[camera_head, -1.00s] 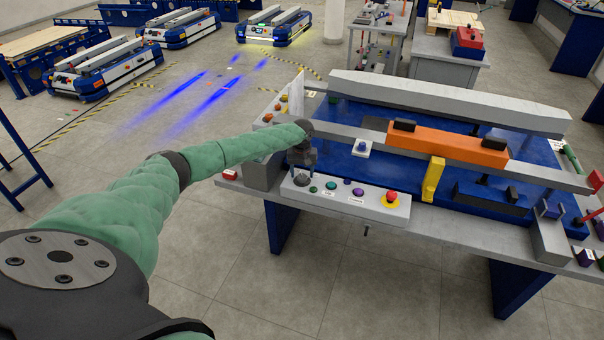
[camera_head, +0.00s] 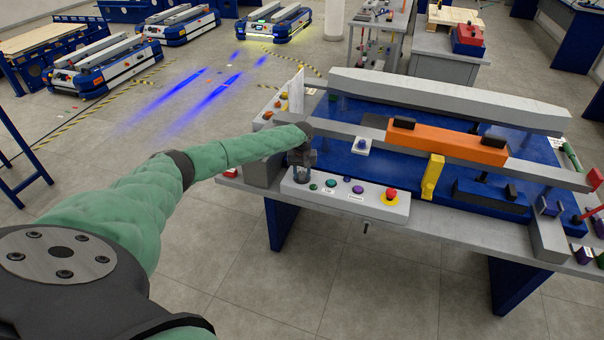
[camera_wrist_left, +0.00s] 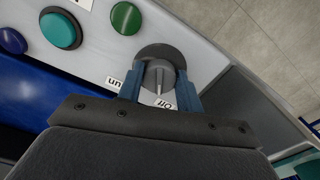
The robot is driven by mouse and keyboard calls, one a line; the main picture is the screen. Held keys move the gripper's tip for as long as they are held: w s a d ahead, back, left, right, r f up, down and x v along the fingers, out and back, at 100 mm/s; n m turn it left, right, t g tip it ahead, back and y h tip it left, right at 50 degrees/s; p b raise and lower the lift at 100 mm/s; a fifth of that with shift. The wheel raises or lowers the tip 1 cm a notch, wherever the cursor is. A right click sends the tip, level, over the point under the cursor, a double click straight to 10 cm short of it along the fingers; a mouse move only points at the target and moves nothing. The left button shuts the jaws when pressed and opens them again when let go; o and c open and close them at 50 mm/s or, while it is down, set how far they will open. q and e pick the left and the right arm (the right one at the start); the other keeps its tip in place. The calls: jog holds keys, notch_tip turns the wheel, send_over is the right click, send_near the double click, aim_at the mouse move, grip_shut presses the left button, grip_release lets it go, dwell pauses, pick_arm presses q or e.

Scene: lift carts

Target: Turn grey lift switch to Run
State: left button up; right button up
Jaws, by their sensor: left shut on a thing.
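The grey switch (camera_wrist_left: 160,66) is a round dark grey knob with a raised grip and a pale pointer line, on the light grey control panel (camera_head: 345,199). In the left wrist view, its pointer lies between a partly hidden label ending in "un" on the left and one reading "Off" on the right. My left gripper (camera_wrist_left: 161,86) is shut on the switch, one blue-grey finger on each side of the grip. In the head view, my left gripper (camera_head: 301,168) stands over the panel's left end and mostly hides the switch. My right gripper is not in view.
A green button (camera_wrist_left: 126,18) and a teal button (camera_wrist_left: 61,31) sit close to the switch. A red emergency button (camera_head: 391,194) is at the panel's right end. A yellow block (camera_head: 433,177) and an orange bar (camera_head: 447,145) lie beyond. Floor in front is clear.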

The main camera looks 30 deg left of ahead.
pick_arm(q)
jog(key=m, duration=0.2)
jog(key=shift+f+m, duration=0.1)
jog(key=shift+m, duration=0.2)
jog(key=m+b, duration=0.1)
jog(key=m, duration=0.2)
jog(key=shift+a+m, duration=0.1)
jog(key=shift+m, duration=2.2)
jog(key=shift+a+m+b, duration=0.1)
jog(key=shift+m+b, duration=0.3)
jog(key=shift+m, duration=0.4)
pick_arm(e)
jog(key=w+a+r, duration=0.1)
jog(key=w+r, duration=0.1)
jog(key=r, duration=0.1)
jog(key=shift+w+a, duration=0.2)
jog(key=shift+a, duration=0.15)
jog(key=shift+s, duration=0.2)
pick_arm(q)
jog(key=o, duration=1)
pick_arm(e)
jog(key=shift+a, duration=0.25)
